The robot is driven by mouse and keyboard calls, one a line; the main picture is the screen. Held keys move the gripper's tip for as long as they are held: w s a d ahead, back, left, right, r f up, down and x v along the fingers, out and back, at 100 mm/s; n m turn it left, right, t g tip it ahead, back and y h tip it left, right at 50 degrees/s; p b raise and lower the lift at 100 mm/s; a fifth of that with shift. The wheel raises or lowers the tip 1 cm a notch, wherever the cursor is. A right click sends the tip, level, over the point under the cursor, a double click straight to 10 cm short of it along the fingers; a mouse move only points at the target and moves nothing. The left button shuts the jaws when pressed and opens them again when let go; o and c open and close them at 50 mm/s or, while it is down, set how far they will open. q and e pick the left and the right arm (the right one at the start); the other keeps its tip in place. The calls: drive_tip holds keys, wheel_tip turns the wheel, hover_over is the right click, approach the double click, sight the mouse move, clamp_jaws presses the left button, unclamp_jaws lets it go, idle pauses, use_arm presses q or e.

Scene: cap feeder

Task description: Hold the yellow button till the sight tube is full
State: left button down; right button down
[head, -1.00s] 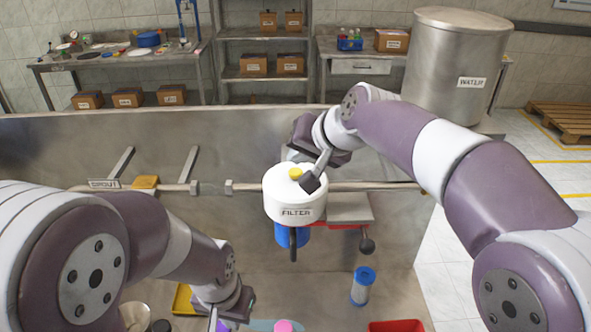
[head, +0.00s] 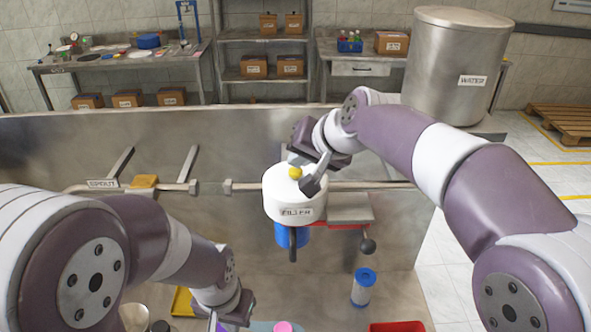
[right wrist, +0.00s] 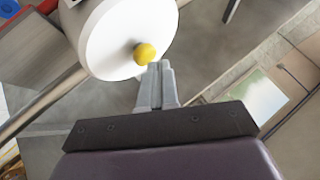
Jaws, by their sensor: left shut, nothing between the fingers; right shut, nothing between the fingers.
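The yellow button (head: 295,172) is a round knob on top of the white filter housing (head: 285,208). It also shows in the right wrist view (right wrist: 145,53), standing proud of the white lid. My right gripper (head: 311,185) is shut and empty, its tips right beside the button; in the right wrist view the tips (right wrist: 159,66) are at its edge, not over it. Contact is hard to tell. A pipe section between two collars, perhaps the sight tube (head: 211,187), looks clear, with the grey wall showing through. My left gripper (head: 214,322) is shut, low at the bottom edge, partly cut off.
A blue and white cartridge (head: 363,287), a red tray (head: 397,326) and a yellow tray (head: 182,301) stand on the lower bench. A lever with a dark ball (head: 368,246) hangs right of the filter. A grey pipe (head: 245,187) runs along the wall.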

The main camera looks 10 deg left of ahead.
sight(299, 172)
drive_tip(key=shift+f+b, duration=0.35)
drive_tip(key=shift+f, duration=0.15)
drive_tip(key=shift+r, duration=0.15)
idle(1.2)
drive_tip(key=shift+r+p, duration=0.8)
drive_tip(key=shift+r, duration=0.05)
wheel_tip(299, 172, up, 5)
drive_tip(key=p, duration=0.4)
